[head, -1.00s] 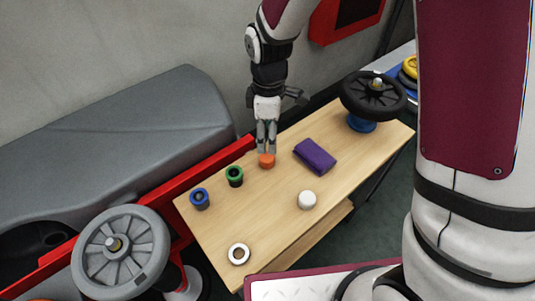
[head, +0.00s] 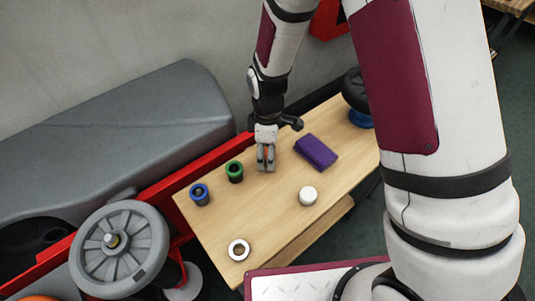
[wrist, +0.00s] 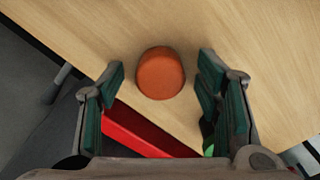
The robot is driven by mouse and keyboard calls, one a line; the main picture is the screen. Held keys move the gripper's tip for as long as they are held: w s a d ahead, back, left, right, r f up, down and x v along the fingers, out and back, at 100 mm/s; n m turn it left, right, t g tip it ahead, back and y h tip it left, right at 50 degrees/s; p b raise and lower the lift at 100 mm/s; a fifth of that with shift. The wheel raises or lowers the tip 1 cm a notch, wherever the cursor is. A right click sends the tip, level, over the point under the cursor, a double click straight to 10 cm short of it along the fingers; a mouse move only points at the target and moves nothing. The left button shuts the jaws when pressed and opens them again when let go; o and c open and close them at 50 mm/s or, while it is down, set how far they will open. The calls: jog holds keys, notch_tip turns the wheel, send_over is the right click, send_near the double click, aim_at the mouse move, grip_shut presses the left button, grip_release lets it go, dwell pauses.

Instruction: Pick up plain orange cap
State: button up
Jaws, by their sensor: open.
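The plain orange cap (wrist: 160,73) stands on the wooden table top (head: 262,215). In the wrist view it lies between the tips of my gripper (wrist: 161,88), with a gap on each side. The green-padded fingers are spread wide and hold nothing. In the head view my gripper (head: 266,163) points down at the table behind the middle, and its fingers hide most of the cap. I cannot tell the height of the fingertips above the table.
A green-rimmed cup (head: 235,172) and a blue cup (head: 199,195) stand left of my gripper. A purple folded cloth (head: 316,151) lies to its right. A white cap (head: 308,196) and a white ring (head: 239,250) are nearer the front. A red bar (head: 190,175) runs along the back edge.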

jog(key=shift+c, duration=0.4)
jog(key=c, duration=1)
jog(key=shift+o, duration=0.2)
jog(key=shift+r, duration=0.1)
